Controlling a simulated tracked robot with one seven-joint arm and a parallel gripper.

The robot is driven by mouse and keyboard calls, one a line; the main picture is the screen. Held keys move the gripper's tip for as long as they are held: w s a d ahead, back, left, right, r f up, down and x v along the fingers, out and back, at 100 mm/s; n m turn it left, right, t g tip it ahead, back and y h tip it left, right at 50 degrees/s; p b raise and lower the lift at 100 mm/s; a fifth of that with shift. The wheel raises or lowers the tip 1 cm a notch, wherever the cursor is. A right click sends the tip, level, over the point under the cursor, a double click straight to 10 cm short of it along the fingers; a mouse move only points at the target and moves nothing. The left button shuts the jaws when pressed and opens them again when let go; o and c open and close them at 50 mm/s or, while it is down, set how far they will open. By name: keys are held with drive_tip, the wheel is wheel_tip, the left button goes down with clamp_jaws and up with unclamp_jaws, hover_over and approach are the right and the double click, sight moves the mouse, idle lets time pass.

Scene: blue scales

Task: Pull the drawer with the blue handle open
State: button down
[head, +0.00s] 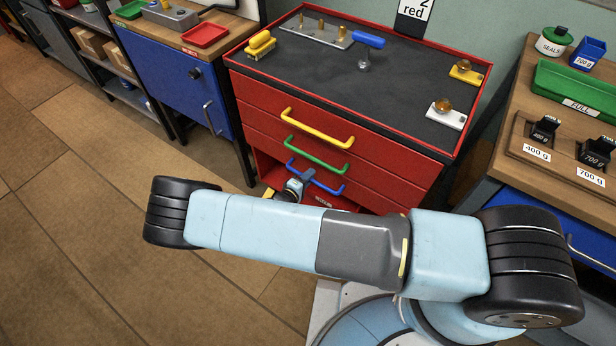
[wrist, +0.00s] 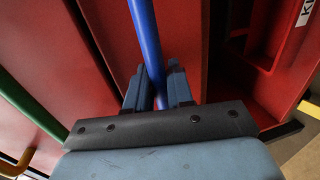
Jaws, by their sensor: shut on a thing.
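The blue handle (head: 327,188) is the lowest of three bar handles on the front of a red cabinet. It sits on the red drawer (head: 368,194) below the green handle. My gripper (head: 305,180) is at the left part of the blue handle, partly hidden by my arm. In the wrist view, the blue handle (wrist: 147,38) runs down between the two dark fingers of my gripper (wrist: 158,92), which are shut on it. The head view does not clearly show whether this drawer stands out from the cabinet.
Above are the green handle (head: 316,155) and the yellow handle (head: 316,128). An open red space lies below the blue-handled drawer. The cabinet's dark top (head: 400,85) holds small tools. A blue cabinet (head: 178,85) stands left, a wooden bench (head: 520,90) right. The floor at left is clear.

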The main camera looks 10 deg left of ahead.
drive_tip(key=f+v, duration=0.2)
drive_tip(key=v, duration=1)
drive_tip(key=s+f+v, duration=0.1)
drive_tip(key=f+v, duration=0.1)
drive_tip(key=v, duration=0.9)
drive_tip(key=shift+s+a+f, duration=0.2)
drive_tip(key=shift+s+f, duration=0.1)
drive_tip(key=c, duration=1.1)
unclamp_jaws()
drive_tip(key=shift+w, duration=0.1)
drive_tip(key=v, duration=1.4)
